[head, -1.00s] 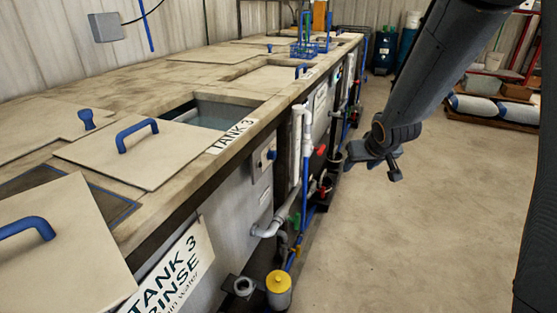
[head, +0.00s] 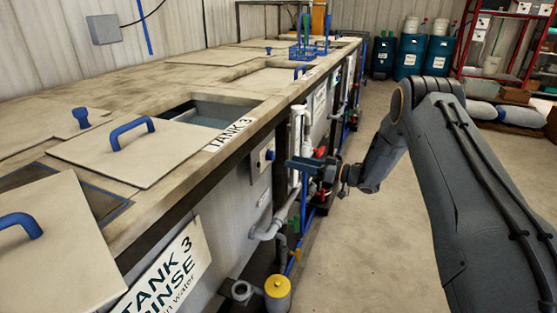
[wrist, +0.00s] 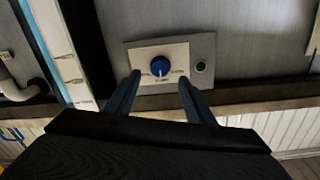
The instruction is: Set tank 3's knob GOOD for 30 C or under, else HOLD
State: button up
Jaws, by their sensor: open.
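Tank 3's blue knob (head: 270,155) is on a pale plate on the tank's front, below the TANK 3 label (head: 230,134). In the wrist view the knob (wrist: 161,67) sits on a light plate (wrist: 150,51) with small labels too small to read. A short white mark shows on the knob, pointing toward the picture's bottom. My gripper (wrist: 160,84) is open, its two fingers left and right of the knob in the picture, apart from it. In the head view my gripper (head: 298,163) is just right of the plate. No temperature reading is legible.
A small dark green round part (wrist: 200,67) is beside the knob plate. White and grey pipes (head: 270,230) and a yellow-capped canister (head: 278,288) stand along the tank front. Tank 3's lid (head: 125,155) is partly off its opening (head: 210,112). The floor to the right is open.

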aim_at(274, 157)
jog(key=p+x, duration=0.2)
jog(key=x, duration=0.5)
jog(key=shift+a, duration=0.25)
jog(key=c, duration=1.1)
jog(key=shift+o, duration=0.2)
jog(key=n+b, duration=0.2)
jog(key=shift+w+f+n+b, duration=0.1)
jog(key=shift+f+n+b, duration=0.05)
jog(key=shift+n+b, duration=0.2)
jog(key=n+b, duration=0.3)
jog(key=shift+d+n, duration=0.1)
jog(key=shift+n, duration=0.25)
jog(key=n+b, duration=0.3)
jog(key=n, duration=0.2)
jog(key=shift+w+n+y+b, duration=0.1)
jog(key=shift+n+y+b, duration=0.2)
jog(key=shift+b, duration=0.05)
